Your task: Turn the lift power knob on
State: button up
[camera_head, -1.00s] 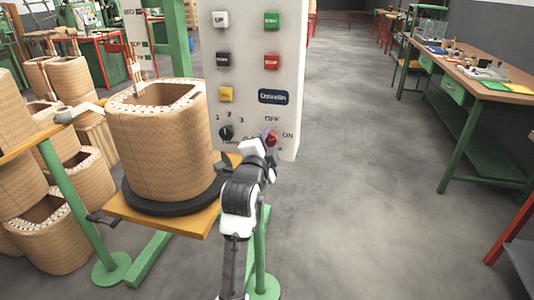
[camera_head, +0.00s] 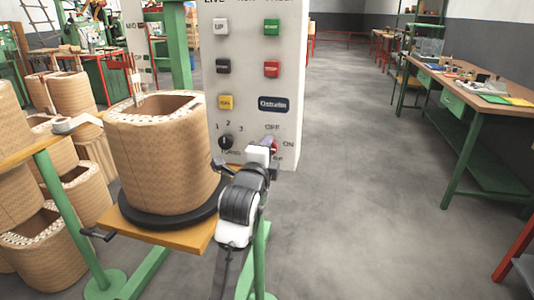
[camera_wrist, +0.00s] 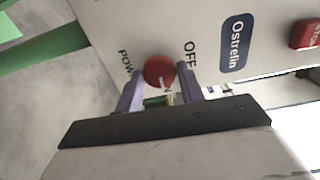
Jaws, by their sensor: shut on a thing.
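The lift power knob is a round red knob (camera_head: 273,143) low on the right of a white control panel (camera_head: 288,60), with OFF printed above it and ON to its right. My gripper (camera_head: 267,146) is at the knob and partly covers it. In the wrist view the red knob (camera_wrist: 159,71) sits between the two purple fingers of my gripper (camera_wrist: 159,84), which are shut on its sides. A short white mark shows on the knob's lower part there. The ON label is hidden in the wrist view.
A black selector knob (camera_head: 226,142) is just left of my gripper. A large wound coil (camera_head: 160,150) stands on a wooden platform (camera_head: 190,237) left of my arm. A workbench (camera_head: 470,95) is at the right. The floor between is clear.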

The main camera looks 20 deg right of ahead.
jog(key=o, duration=1)
jog(key=b+v, duration=0.2)
jog(key=v, duration=1.2)
